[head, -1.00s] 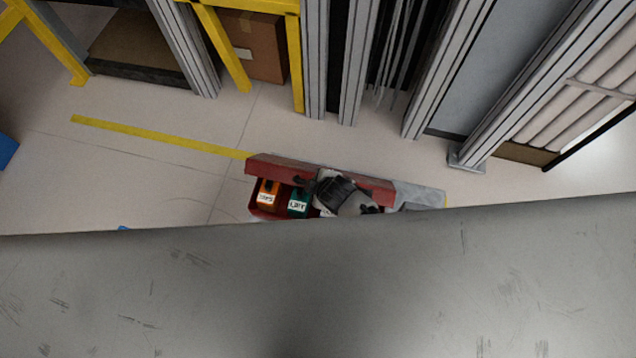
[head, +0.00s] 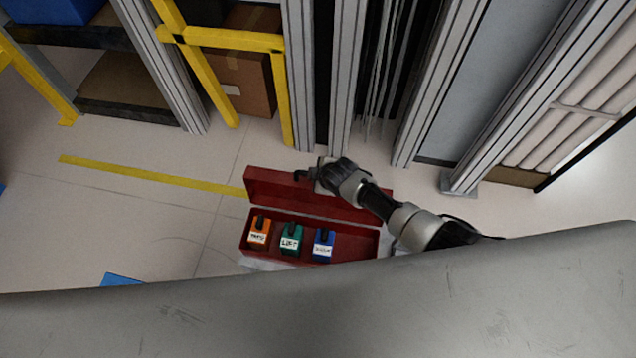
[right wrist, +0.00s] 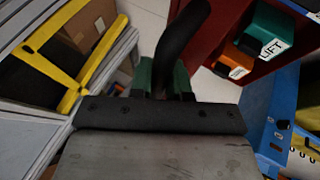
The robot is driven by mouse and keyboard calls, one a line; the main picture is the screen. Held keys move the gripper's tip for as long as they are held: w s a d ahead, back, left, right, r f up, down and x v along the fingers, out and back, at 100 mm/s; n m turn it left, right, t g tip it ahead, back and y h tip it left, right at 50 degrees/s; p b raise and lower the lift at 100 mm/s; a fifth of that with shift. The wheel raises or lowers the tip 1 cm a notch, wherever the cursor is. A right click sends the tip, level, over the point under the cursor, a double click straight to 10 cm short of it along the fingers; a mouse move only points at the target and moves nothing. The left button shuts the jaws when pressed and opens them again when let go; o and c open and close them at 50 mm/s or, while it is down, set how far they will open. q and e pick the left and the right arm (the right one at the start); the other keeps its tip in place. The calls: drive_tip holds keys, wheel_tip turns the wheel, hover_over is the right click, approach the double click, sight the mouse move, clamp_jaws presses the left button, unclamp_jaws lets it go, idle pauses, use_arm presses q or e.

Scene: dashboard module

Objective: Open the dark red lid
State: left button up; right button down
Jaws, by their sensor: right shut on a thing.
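The dark red lid (head: 330,207) stands raised along the back of an open dark red box (head: 358,247) in the head view. In the box stand an orange block (head: 259,232), a green block (head: 291,240) and a blue block (head: 323,245), each with a white label. My right gripper (head: 304,175) is at the lid's upper edge. In the right wrist view its green fingertips (right wrist: 164,78) are shut on a black curved handle (right wrist: 180,45). The lid's joint to that handle is hidden. My left gripper is in neither current view.
A yellow floor stripe (head: 150,174) runs to the left.

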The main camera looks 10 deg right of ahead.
drive_tip(key=shift+w+d, duration=0.1)
drive_tip(key=shift+w, duration=0.2)
drive_tip(key=c, duration=1.1)
unclamp_jaws()
drive_tip(key=shift+s, duration=0.1)
drive_tip(key=shift+s+d+r+p, duration=0.15)
drive_tip(key=shift+s+r+p, duration=0.1)
drive_tip(key=shift+r+p, duration=0.15)
drive_tip(key=p+v, duration=0.2)
drive_tip(key=v, duration=0.7)
drive_tip(key=shift+s+r+p, duration=0.2)
drive_tip(key=shift+r+p, duration=0.05)
drive_tip(key=shift+p, duration=0.1)
drive_tip(key=shift+d, duration=0.1)
